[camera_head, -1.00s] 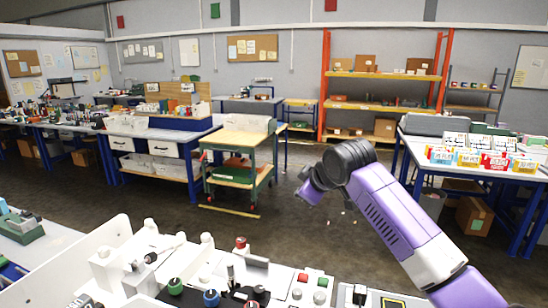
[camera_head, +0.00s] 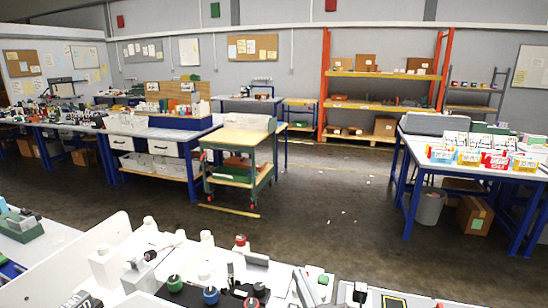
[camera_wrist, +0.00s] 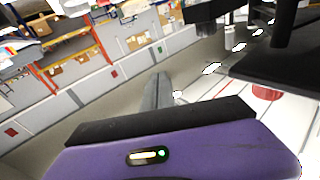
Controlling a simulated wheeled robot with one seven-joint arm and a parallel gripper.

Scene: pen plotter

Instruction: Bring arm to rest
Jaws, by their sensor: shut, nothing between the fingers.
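My gripper (camera_wrist: 158,88) shows in the wrist view as grey fingers closed together beyond the black edge of its purple body. Nothing is held between the fingers. A small green-lit indicator sits on the purple body. In the head view my purple arm is out of the picture. A grey slanted shape stands over the front bench near its buttons; I cannot tell whether it is part of my gripper. The white front bench (camera_head: 75,265) carries a green knob (camera_head: 174,283), a blue knob (camera_head: 211,296) and a red-topped part (camera_head: 240,241).
Dark blocky parts (camera_wrist: 285,60) fill the upper right of the wrist view, with a red round part (camera_wrist: 267,92) below. A green cart (camera_head: 238,175) stands mid-room. A blue-legged table (camera_head: 470,160) with bins is at right. The floor between them is open, with small scraps.

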